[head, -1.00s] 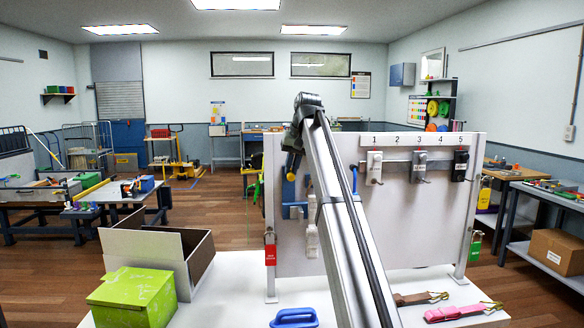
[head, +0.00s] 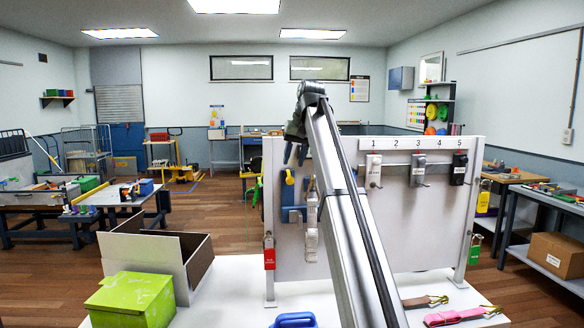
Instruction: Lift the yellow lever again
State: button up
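The yellow lever (head: 290,177) shows on the left part of the white panel, above a blue piece (head: 289,198). It is small, and I cannot tell its exact angle. My gripper (head: 295,156) points down just above the lever, apart from it in the picture. Its two dark fingers look spread, with nothing seen between them. A pale strap (head: 311,230) hangs just right of the blue piece. My arm crosses the panel and hides part of its middle.
The white panel (head: 420,225) carries numbered hooks with white (head: 374,168), grey (head: 418,172) and black (head: 459,168) items. A red padlock (head: 269,255) hangs at its left edge. A green box (head: 132,298) and open carton (head: 190,262) stand left. Pink straps (head: 455,316) lie front right.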

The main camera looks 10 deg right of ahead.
jog(key=v, duration=0.3)
jog(key=shift+c, duration=0.2)
